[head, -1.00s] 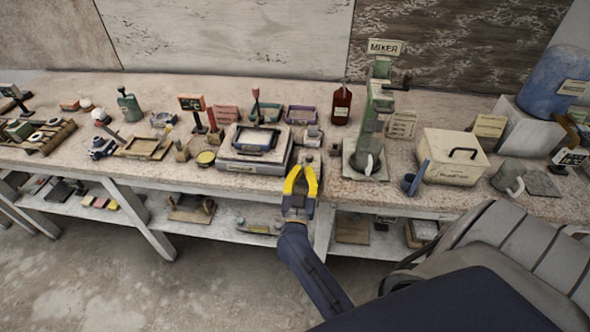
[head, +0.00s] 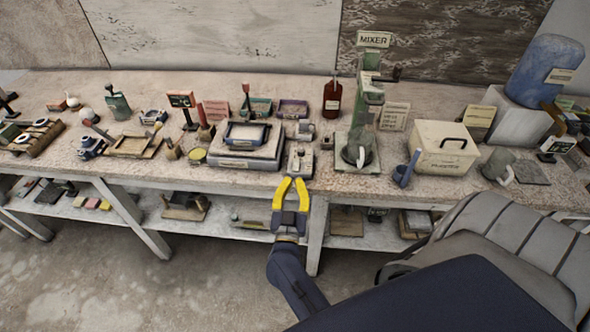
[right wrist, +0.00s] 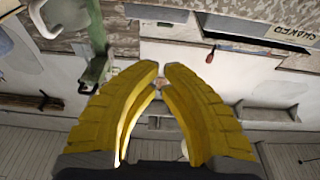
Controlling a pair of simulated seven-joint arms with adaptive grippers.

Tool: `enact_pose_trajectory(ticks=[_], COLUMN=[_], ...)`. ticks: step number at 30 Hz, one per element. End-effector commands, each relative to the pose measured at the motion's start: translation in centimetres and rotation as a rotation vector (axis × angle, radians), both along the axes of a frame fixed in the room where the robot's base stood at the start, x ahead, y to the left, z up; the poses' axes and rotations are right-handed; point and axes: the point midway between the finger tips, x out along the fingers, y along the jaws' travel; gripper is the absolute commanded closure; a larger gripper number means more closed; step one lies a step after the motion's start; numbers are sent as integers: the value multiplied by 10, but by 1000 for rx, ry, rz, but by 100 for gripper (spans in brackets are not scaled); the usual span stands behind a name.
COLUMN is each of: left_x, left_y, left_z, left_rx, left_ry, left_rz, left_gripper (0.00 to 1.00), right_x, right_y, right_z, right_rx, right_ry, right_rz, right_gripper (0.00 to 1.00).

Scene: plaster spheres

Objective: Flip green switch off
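My right gripper (head: 292,180) has yellow fingers and is in front of the workbench's front edge in the head view. Its fingertips point at a small grey box with a knob or lever (head: 300,160) on the bench edge and are apart from it. In the right wrist view the fingertips (right wrist: 161,72) lean towards each other with a narrow gap and nothing held between them. I cannot make out a green switch for certain; the small box's lever is too small to tell its colour or position. My left gripper is not in view.
The green mixer (head: 369,95) stands right of the small box, with a glass jug (head: 357,152) at its foot. A scale-like box (head: 240,150) is to the left. A cream box (head: 446,150) and a blue tank (head: 548,72) are further right.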

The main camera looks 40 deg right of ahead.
Motion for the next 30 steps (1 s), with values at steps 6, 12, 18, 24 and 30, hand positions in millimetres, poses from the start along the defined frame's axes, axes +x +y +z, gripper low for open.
enact_pose_trajectory(ticks=[6, 12, 18, 24, 30], left_x=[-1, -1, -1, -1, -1], left_y=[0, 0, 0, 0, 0], left_z=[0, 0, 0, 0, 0], left_rx=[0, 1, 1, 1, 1], left_ry=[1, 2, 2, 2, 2], left_rz=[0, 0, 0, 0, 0], left_gripper=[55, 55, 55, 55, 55], right_x=[-13, -16, -16, -16, -5], right_y=[10, 14, 14, 14, 31], right_z=[-10, -12, -12, -12, -42], right_rx=[0, 0, 0, -1, -27], right_ry=[1, 0, 0, 1, 43], right_rz=[0, 0, 0, 1, 81], right_gripper=[100, 100, 100, 100, 100])
